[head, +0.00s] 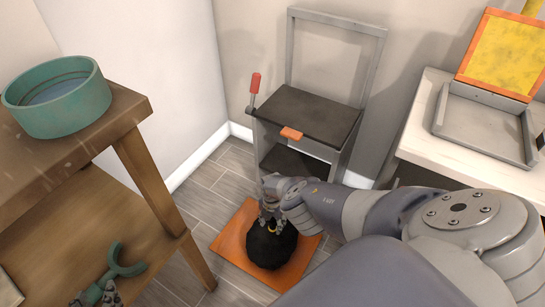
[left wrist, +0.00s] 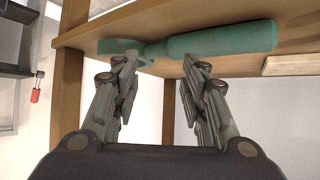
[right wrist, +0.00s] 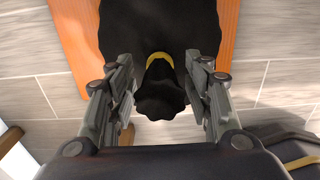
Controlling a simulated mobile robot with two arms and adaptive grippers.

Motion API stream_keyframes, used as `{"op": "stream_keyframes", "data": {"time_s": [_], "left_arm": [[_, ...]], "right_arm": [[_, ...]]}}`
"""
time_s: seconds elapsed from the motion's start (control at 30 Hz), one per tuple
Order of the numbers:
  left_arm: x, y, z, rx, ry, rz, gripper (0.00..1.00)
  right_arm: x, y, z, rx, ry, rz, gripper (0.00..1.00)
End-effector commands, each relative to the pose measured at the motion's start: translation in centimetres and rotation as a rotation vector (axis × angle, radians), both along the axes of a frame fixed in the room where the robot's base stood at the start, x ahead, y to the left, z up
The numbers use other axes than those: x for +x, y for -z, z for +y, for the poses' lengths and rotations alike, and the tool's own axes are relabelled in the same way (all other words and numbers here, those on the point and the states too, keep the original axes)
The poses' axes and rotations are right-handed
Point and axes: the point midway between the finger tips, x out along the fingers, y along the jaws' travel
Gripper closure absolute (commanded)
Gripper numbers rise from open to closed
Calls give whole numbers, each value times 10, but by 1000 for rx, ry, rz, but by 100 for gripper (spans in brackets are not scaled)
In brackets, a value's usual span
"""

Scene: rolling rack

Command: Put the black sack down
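The black sack (head: 271,248) sits upright on an orange square board (head: 232,244) on the floor. Its gathered neck with a yellow tie (right wrist: 160,60) points up between the fingers of my right gripper (right wrist: 160,95). The fingers stand apart on either side of the neck, with gaps visible. In the head view my right gripper (head: 270,212) is just above the sack and partly covers its top. My left gripper (left wrist: 158,90) is open and empty, near a green tool (left wrist: 220,40) on the wooden table's lower shelf.
A grey rolling rack (head: 310,115) with a red handle stands behind the board. The wooden table (head: 120,110) at left carries a green round bowl (head: 60,110). A white counter (head: 430,130) at right holds a grey tray (head: 480,125). Some floor is clear left of the board.

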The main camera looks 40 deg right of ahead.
Motion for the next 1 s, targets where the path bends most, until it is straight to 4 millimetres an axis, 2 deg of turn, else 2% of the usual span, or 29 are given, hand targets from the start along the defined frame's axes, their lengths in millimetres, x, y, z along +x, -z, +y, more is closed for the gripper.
{"op": "stream_keyframes", "data": {"time_s": [0.17,0.27,0.47,0.8,0.87,1.0], "left_arm": [[-1,1,0,2,0,9,60],[-10,8,4,14,-4,63,60],[-40,30,15,51,-17,233,60],[-110,57,37,120,-43,560,60],[-121,56,40,129,-47,608,60],[-126,43,42,135,-49,639,60]], "right_arm": [[0,-1,0,0,0,0,53],[0,-4,0,0,0,0,53],[0,-12,0,0,0,0,53],[0,-26,0,0,0,0,53],[0,-33,0,-1,0,0,53],[0,-56,0,0,1,-1,53]]}}
